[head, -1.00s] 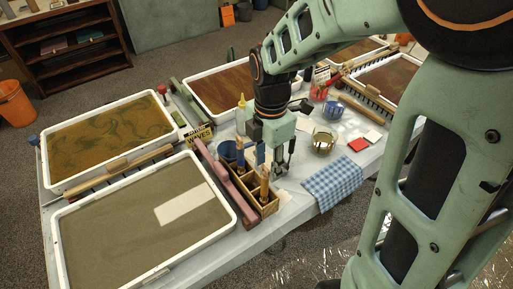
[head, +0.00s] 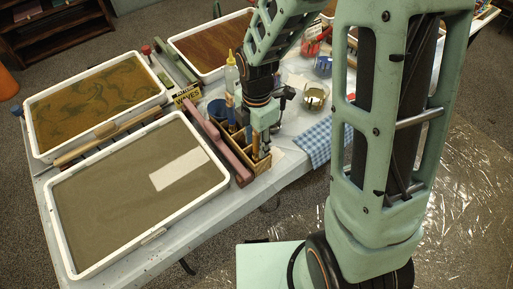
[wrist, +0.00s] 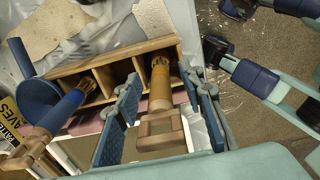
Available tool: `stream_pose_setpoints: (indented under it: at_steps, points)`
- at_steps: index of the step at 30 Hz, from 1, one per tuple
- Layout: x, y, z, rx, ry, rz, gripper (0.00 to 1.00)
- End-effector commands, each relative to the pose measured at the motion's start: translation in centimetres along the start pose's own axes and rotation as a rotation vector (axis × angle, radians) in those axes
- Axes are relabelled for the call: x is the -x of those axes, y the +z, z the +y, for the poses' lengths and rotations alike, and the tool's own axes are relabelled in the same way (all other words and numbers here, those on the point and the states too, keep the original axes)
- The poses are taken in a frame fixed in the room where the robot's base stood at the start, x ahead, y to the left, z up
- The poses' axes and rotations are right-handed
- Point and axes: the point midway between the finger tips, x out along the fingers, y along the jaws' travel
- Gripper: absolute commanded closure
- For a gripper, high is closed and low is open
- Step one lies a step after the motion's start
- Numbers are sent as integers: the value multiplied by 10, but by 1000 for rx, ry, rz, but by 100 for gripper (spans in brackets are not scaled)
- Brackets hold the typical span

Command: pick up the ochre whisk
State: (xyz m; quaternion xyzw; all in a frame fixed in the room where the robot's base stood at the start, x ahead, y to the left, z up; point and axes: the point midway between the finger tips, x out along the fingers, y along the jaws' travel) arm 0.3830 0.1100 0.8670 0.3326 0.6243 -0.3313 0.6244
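The ochre whisk (wrist: 160,80) stands in the right-end compartment of a wooden caddy (wrist: 110,54) in the wrist view. It has an ochre band and a wooden loop handle (wrist: 160,130) pointing towards the camera. My gripper (wrist: 163,110) is open, with one blue-padded finger on each side of the whisk and visible gaps between. A blue whisk (wrist: 60,112) stands at the caddy's left end. In the head view my gripper (head: 262,145) is over the right part of the caddy (head: 250,173) and partly hides the ochre whisk.
A long pinkish bar (head: 222,148) lies beside the caddy, next to a grey marbling tray (head: 70,252). A dark blue cup (head: 216,112) and a yellow-tipped bottle (head: 231,75) stand behind. A blue checked cloth (head: 313,143) lies to the right.

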Motion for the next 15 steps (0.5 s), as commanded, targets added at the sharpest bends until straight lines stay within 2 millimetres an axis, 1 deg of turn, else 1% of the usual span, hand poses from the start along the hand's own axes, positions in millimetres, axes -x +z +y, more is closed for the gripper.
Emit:
stream_pose_setpoints:
  at_steps: [2,12,15]
  points:
    - [0,0,0,0,0,0,64]
    - [0,0,0,1,0,0,100]
    - [1,0,0,1,0,0,100]
